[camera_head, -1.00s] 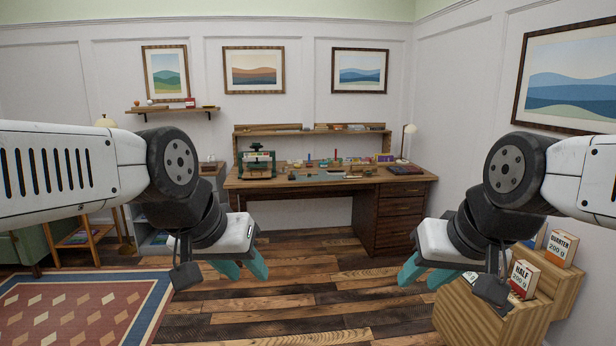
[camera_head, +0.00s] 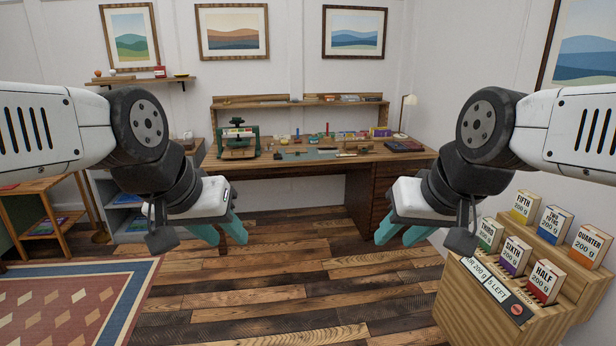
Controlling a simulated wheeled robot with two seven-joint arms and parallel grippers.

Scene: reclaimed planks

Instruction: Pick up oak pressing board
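I cannot single out the oak pressing board for certain at this distance. A wooden desk (camera_head: 290,168) stands against the back wall with many small items on it. A green press (camera_head: 239,138) with brown wooden pieces at its base stands on the desk's left part. My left gripper (camera_head: 224,236) hangs in front of the desk, its teal fingers apart and empty. My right gripper (camera_head: 400,238) hangs to the right, also with fingers apart and empty. Both are well short of the desktop.
A wooden stepped stand (camera_head: 470,313) with several labelled boxes is close at the lower right. A patterned rug (camera_head: 70,305) lies at the lower left. A shelf unit (camera_head: 128,215) stands left of the desk. The plank floor (camera_head: 290,290) ahead is clear.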

